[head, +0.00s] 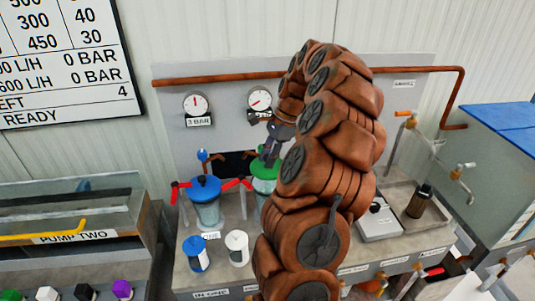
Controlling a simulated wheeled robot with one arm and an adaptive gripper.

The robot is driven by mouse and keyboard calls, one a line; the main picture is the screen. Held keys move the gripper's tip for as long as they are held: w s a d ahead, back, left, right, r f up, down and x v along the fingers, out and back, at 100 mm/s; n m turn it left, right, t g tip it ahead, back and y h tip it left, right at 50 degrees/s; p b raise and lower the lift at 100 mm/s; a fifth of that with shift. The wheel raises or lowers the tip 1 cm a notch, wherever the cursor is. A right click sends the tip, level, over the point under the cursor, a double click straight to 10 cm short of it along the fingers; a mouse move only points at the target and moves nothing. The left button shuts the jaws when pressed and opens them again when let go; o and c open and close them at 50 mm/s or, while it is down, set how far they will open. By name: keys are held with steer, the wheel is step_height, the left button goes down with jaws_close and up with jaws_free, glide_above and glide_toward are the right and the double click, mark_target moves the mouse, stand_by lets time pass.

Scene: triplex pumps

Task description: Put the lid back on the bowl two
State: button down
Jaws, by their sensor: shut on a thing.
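A green lid (266,169) is under my gripper (270,156), which is shut on it. The lid is at the top of the second clear bowl (263,188), to the right of the blue-lidded bowl. My brown arm covers the right part of the lid and most of this bowl. I cannot tell whether the lid touches the rim or hangs just above it. The first bowl (208,213) stands upright with its blue lid (204,188) on, behind a label reading ONE.
Red-handled valves (236,184) flank the bowls. A blue-and-white canister (196,253) and a white canister (237,248) stand in front. Two gauges (195,104) are on the back panel. A grey box (379,222) and a dark bottle (419,202) are at the right.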

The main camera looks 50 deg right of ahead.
mark_target(268, 170)
steer(key=shift+f+b, duration=0.75)
steer(key=shift+f, duration=1.55)
steer(key=shift+a+b, duration=0.1)
steer(key=shift+b, duration=0.25)
steer(key=shift+f+b, duration=0.2)
steer(key=shift+b, duration=0.2)
stand_by(0.9)
steer(key=c, duration=0.8)
jaws_free()
steer(key=shift+c, duration=0.2)
steer(key=shift+o, duration=0.4)
steer(key=o, duration=0.4)
steer(key=shift+r, duration=0.1)
